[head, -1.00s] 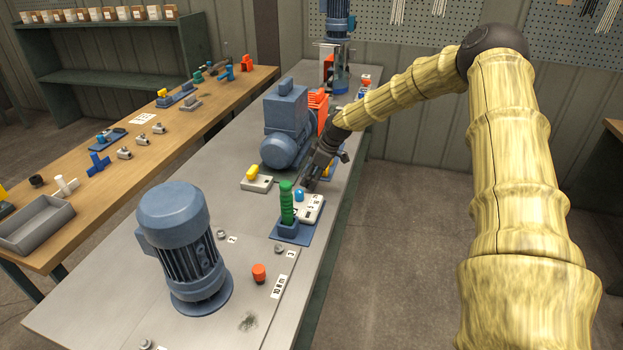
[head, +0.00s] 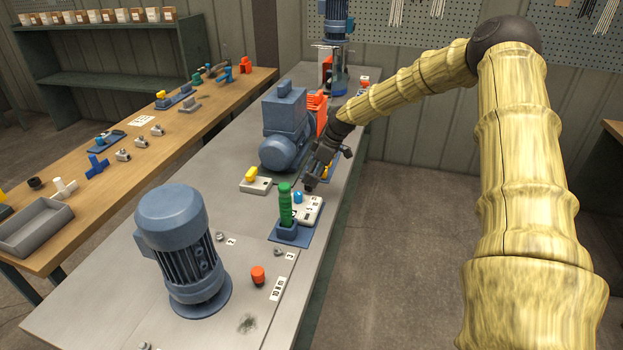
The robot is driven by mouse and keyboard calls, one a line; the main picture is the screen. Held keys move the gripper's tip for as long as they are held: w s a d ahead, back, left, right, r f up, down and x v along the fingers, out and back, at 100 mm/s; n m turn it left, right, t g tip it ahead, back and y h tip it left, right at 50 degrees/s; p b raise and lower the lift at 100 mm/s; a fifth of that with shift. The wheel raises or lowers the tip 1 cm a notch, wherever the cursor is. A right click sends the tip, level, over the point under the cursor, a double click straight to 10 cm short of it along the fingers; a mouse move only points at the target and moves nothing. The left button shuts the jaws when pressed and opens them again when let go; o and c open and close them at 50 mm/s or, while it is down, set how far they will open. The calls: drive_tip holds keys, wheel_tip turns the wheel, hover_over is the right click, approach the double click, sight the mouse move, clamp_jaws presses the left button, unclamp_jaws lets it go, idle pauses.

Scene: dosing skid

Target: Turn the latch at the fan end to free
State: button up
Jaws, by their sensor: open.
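A blue-grey motor (head: 285,140) lies on the grey bench, its round end facing the near left. A yellow latch handle (head: 251,173) sits on a pale block (head: 262,186) just in front of that end. I cannot tell for sure that this is the fan-end latch. My gripper (head: 311,186) is open and points down, to the right of the motor's round end. It appears empty, above or close to a pale plate with a blue knob (head: 298,197). Contact cannot be told.
A green upright handle (head: 285,204) on a blue base stands just in front of my gripper. A large upright motor (head: 178,240) and an orange knob (head: 258,275) are nearer. Orange finned parts (head: 318,108) stand behind my gripper. The floor right of the bench is clear.

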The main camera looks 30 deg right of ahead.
drive_tip(key=v, duration=0.9)
idle(0.5)
